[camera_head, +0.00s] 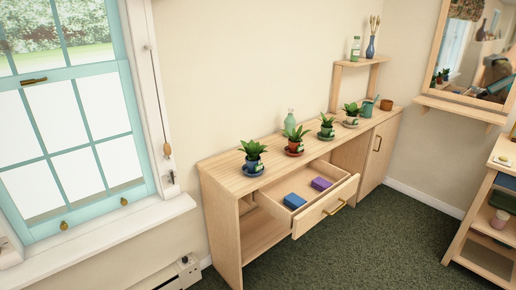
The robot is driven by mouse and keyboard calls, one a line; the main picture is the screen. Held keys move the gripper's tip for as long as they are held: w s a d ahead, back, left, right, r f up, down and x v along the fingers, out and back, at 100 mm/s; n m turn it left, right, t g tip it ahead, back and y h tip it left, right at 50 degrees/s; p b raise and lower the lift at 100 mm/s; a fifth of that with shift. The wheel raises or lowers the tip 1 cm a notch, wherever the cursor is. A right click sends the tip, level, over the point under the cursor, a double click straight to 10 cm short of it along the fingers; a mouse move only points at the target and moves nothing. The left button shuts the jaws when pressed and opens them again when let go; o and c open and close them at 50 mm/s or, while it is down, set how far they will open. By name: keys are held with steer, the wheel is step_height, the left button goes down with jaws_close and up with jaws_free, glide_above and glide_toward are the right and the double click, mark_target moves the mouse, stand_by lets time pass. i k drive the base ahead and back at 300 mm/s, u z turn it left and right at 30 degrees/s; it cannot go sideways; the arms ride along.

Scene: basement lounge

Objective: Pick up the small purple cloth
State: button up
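A small purple cloth (321,184) lies folded inside the open drawer (310,220) of a light wood cabinet. It sits toward the right side of the drawer. A blue folded item (294,201), which looks like another cloth, lies to its left with a small gap between them. My gripper is not in view.
The cabinet top (222,172) holds several potted plants, a green bottle (289,122) and a teal watering can (367,107). The drawer juts into the room over dark green carpet (380,230). A shelf unit (470,232) stands at right. The carpet between is clear.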

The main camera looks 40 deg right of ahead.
mark_target(318, 183)
steer(key=z, duration=4.75)
steer(key=i, duration=0.1)
steer(key=u, duration=3)
steer(key=k, duration=0.95)
steer(key=u, duration=0.15)
steer(key=i, duration=0.7)
